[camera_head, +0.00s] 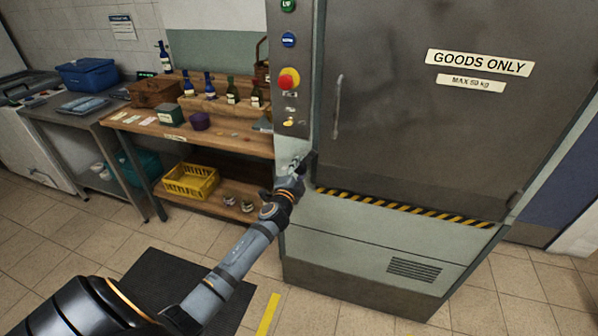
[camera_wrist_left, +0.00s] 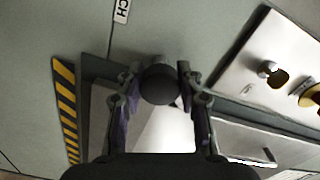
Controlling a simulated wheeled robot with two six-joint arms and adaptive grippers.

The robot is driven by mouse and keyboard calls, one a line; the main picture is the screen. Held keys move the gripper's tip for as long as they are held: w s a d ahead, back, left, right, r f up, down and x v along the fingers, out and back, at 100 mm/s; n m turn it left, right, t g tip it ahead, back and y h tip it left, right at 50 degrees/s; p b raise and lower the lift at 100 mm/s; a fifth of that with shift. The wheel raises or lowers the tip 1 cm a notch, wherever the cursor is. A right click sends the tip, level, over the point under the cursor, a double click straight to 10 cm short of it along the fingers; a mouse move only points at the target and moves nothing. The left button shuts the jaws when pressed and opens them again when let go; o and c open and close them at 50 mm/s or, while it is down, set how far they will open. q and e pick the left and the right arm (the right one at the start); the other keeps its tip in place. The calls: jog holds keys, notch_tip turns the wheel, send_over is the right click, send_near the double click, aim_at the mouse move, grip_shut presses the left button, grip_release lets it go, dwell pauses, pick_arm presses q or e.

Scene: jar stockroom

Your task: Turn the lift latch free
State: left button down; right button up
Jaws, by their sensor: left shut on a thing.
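The lift (camera_head: 420,110) is a grey cabinet with a large shut door marked "GOODS ONLY". My left gripper (camera_head: 301,166) is at the lift's front left edge, below the button panel. In the left wrist view, its fingers are closed on a round black knob (camera_wrist_left: 160,86), one finger on each side. The knob stands on the grey lift front beside a partly visible label (camera_wrist_left: 122,10) ending in "CH". In the head view the knob is hidden by the gripper. My right gripper is not in view.
A button panel (camera_head: 291,60) with a red knob on yellow sits above the gripper. A wooden workbench (camera_head: 215,136) with bottles and a yellow crate (camera_head: 191,181) stands left of the lift. Yellow-black striping (camera_head: 400,207) runs below the door. Tiled floor in front holds a dark mat (camera_head: 165,285).

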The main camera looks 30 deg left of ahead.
pick_arm(q)
jog(key=shift+f+n+b, duration=0.25)
jog(key=shift+n+b, duration=0.4)
jog(key=shift+n, duration=0.35)
jog(key=shift+r+n+b, duration=0.15)
jog(key=shift+n+b, duration=0.7)
jog(key=shift+n, duration=0.35)
jog(key=shift+r+n, duration=0.2)
jog(key=shift+n, duration=0.2)
jog(key=shift+w+d+r+b, duration=0.1)
jog(key=shift+r+b, duration=0.15)
jog(key=shift+b, duration=0.15)
dwell(1.3)
jog(key=c, duration=1.2)
grip_release()
jog(key=o, duration=0.4)
jog(key=shift+f, duration=0.1)
jog(key=shift+c, duration=0.2)
jog(key=shift+f, duration=0.15)
